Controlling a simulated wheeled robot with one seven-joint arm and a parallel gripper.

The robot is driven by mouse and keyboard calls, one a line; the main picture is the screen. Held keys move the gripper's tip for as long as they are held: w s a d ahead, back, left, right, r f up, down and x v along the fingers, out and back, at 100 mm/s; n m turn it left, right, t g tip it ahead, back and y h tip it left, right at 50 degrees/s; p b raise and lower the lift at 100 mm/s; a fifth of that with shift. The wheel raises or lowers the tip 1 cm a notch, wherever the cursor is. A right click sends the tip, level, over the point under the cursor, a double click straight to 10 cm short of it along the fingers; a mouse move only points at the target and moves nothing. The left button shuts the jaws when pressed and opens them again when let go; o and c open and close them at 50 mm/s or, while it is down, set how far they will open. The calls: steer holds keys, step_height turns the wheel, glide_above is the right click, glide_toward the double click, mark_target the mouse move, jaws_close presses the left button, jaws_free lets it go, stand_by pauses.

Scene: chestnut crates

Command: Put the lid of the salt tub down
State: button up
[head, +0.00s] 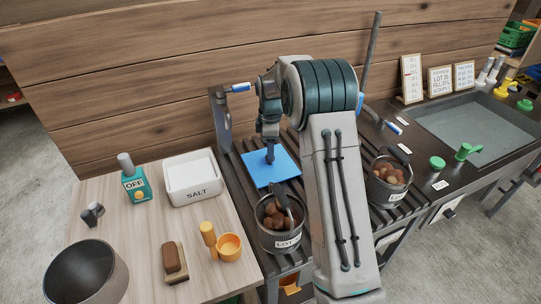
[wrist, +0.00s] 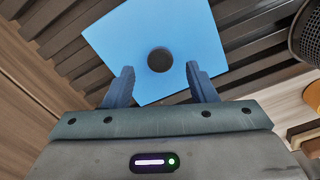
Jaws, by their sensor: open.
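The lid of the salt tub, a blue square plate (head: 286,163) with a round dark knob (wrist: 160,60), lies on the dark slatted rack. It also fills the top of the wrist view (wrist: 190,25). My gripper (head: 270,158) is over the lid's middle, pointing down. In the wrist view its fingers (wrist: 160,68) are open, one on each side of the knob, with clear gaps and nothing held. The white salt tub (head: 196,194), labelled SALT, stands without a lid on the wooden table, left of the rack.
A pot of chestnuts (head: 281,238) stands on the rack close in front of the lid. Another pot (head: 389,190) is to the right, behind my arm.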

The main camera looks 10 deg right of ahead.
steer(key=s+r+m, duration=0.3)
steer(key=s+r, duration=0.4)
steer(key=r, duration=0.5)
steer(key=s+m+t, duration=0.2)
steer(key=s+m, duration=1.1)
steer(key=s, duration=1.5)
steer(key=shift+r+t, duration=0.2)
steer(key=shift+t, duration=0.2)
